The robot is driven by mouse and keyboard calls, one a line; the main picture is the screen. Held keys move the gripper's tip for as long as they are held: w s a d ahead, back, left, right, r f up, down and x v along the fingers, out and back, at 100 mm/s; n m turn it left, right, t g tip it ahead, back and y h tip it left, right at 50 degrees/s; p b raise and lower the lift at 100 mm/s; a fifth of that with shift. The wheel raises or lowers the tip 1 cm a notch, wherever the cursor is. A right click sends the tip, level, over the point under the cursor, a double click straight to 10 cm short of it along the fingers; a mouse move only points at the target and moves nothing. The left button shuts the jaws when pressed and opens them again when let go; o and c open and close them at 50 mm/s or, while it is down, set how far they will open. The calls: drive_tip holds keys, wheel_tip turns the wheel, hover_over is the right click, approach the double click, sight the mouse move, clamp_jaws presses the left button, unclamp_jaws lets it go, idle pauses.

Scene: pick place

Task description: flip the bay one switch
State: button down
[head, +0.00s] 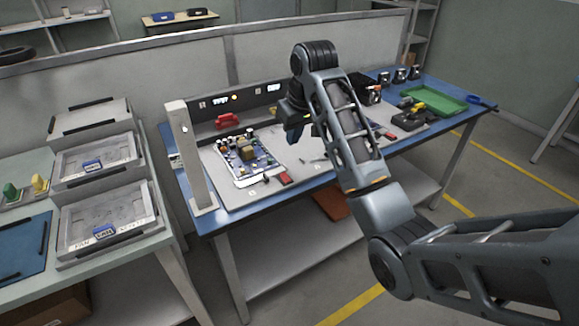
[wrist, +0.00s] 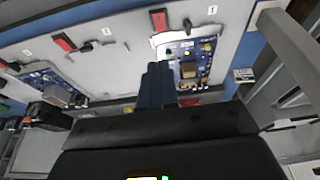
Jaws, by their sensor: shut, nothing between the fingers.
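My gripper (head: 297,134) hangs above the blue-edged workbench, to the right of the near circuit board (head: 247,150). In the wrist view its blue fingers (wrist: 157,68) are together and empty, with their tips close to the board (wrist: 187,58) in the picture. A red block (wrist: 159,20) and a small black part (wrist: 189,26) lie beside a numbered label (wrist: 212,10) at this bay. The red block also shows in the head view (head: 286,178). I cannot tell which small part is the bay one switch; the label digits are too small to read surely.
A grey post (head: 189,150) stands at the bench's left end. A panel with displays and a red handle (head: 227,121) runs along the back. A second board (wrist: 45,82) lies farther along. A green tray (head: 437,101) sits at the far right. Stacked bins (head: 103,217) stand left.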

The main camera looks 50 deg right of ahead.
sight(284, 174)
drive_tip(key=shift+f, duration=0.1)
drive_tip(key=x, duration=1.3)
drive_tip(key=shift+s+a+f+p, duration=0.1)
drive_tip(key=shift+s+f+p, duration=0.05)
drive_tip(key=shift+f+p, duration=0.25)
